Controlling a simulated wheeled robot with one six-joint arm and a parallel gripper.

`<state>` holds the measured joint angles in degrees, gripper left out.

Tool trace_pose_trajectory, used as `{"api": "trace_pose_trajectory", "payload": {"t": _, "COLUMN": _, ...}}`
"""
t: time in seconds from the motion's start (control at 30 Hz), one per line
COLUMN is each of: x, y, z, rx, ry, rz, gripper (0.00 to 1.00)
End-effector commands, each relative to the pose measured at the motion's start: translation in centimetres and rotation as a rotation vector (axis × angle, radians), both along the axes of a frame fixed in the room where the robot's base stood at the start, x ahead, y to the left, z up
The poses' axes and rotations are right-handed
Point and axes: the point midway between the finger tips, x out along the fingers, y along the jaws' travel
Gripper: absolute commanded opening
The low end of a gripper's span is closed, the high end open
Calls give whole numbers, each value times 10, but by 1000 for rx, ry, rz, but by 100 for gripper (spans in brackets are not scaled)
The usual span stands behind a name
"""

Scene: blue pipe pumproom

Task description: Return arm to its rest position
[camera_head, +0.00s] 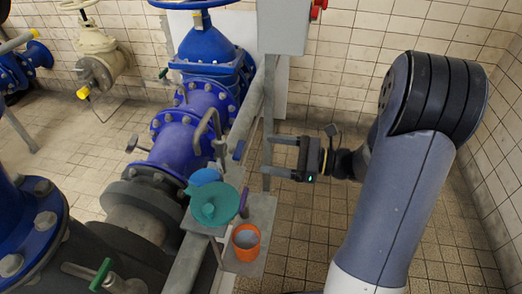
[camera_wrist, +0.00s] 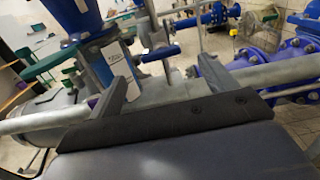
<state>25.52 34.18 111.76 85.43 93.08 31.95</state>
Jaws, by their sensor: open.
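My gripper (camera_head: 270,157) is at the middle of the head view, with its two dark fingers apart and pointing left. It is open and nothing shows between the fingers. It is above and to the right of a small grey shelf (camera_head: 262,215), beside a thin upright grey post. In the wrist view my gripper (camera_wrist: 165,85) shows its two fingers spread, with a grey pipe crossing beyond them. My arm runs from the gripper to a bent elbow at the right of the head view.
An orange cup (camera_head: 246,243), a teal lid-like object (camera_head: 214,204) and a blue object (camera_head: 205,177) are on the shelf. Large blue pipes (camera_head: 190,125) with valves stand at the left. A grey box (camera_head: 284,25) is above the gripper. Tiled floor (camera_head: 310,245) lies open below.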

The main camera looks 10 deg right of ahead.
Motion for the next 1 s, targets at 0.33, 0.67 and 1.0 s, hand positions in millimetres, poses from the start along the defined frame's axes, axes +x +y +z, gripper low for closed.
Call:
{"api": "trace_pose_trajectory", "payload": {"t": 0.33, "x": -2, "y": -5, "z": 0, "rx": 0, "ry": 0, "rz": 1, "gripper": 80}}
{"api": "trace_pose_trajectory", "payload": {"t": 0.67, "x": 3, "y": 10, "z": 0, "rx": 0, "ry": 0, "rz": 5, "gripper": 80}}
{"api": "trace_pose_trajectory", "payload": {"t": 1.0, "x": 20, "y": 60, "z": 0, "rx": 0, "ry": 0, "rz": 7, "gripper": 80}}
